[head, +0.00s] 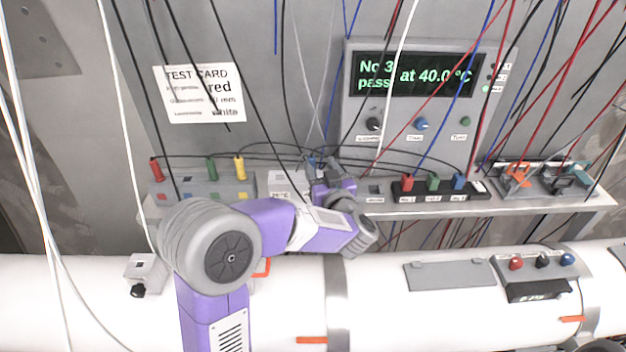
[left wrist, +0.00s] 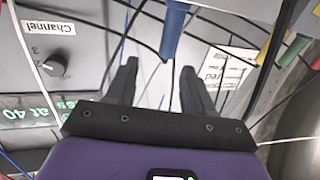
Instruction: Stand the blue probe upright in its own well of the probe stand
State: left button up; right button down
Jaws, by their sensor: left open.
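The blue probe (left wrist: 172,32) shows in the left wrist view as a blue rod with a cable, just beyond my left fingertips. In the head view only a small blue part (head: 311,161) shows beside my gripper, near a labelled grey box; what holds its lower end is hidden. My left gripper (left wrist: 158,75) is open, its fingers either side of the probe's line and apparently not touching it. In the head view the left gripper (head: 330,183) is over the shelf. The probe stand (head: 203,198) is at the shelf's left, with red, green and yellow probes upright. My right gripper is out of view.
The labelled grey box (head: 283,184) stands right of the stand. A dark block (head: 420,197) with red, green and blue plugs and a clamp rack (head: 540,182) stand further right. Many cables hang in front. A white pipe (head: 400,310) runs below the shelf.

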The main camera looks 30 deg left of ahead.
aim_at(313, 159)
pick_arm(q)
jog(key=x, duration=0.2)
jog(key=p+x, duration=0.1)
jog(key=x, duration=0.4)
jog(key=shift+s+a+f, duration=0.2)
jog(key=shift+a+f, duration=0.1)
jog(key=shift+a, duration=0.1)
grip_shut()
